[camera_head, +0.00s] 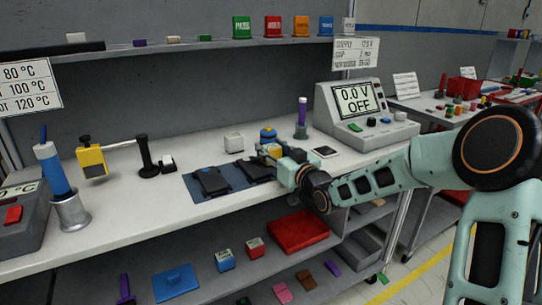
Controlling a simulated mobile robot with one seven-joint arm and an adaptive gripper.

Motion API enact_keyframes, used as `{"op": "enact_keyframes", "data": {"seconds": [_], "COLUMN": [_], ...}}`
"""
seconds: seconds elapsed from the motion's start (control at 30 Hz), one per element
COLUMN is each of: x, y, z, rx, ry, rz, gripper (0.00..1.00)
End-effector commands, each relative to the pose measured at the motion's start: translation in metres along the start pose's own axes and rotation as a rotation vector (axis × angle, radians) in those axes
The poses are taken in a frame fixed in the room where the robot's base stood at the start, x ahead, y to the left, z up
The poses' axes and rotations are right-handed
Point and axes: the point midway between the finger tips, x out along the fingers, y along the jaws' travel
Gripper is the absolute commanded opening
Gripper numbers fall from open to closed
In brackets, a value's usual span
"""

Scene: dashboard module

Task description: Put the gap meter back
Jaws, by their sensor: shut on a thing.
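My gripper (272,155) is low over the bench, at the right end of a blue mat (203,194). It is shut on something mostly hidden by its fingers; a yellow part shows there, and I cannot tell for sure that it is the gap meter. A small blue and yellow object (268,133) shows just behind the gripper; whether it touches the gripper is unclear. Two black modules (212,181) lie on the mat, the right one close to the gripper. A yellow block (91,162) with a black top stands at the left, by a silver rod.
A grey power unit (365,115) reading 0.0 V OFF stands at the back right. A blue-handled tool (52,168) sits in a metal cup (71,212) at left.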

Motion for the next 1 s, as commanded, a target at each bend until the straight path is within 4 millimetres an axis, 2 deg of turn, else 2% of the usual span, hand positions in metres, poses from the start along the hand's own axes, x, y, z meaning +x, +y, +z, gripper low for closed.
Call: {"op": "enact_keyframes", "data": {"seconds": [0.03, 0.13, 0.47, 0.67, 0.77, 1.0], "x": [0.000, 0.000, 0.000, 0.000, -0.012, -0.046], "y": [0.000, 0.000, 0.000, 0.000, -0.007, -0.027], "z": [0.000, -0.001, -0.009, -0.038, -0.051, -0.099], "rx": [0.000, 0.000, -0.001, -0.004, -0.006, -0.008], "ry": [0.000, 0.002, 0.003, 0.005, 0.003, 0.002], "rz": [0.000, 0.000, 0.000, 0.001, 0.000, 0.001], "gripper": [0.17, 0.07, 0.07, 0.07, 0.07, 0.07]}}
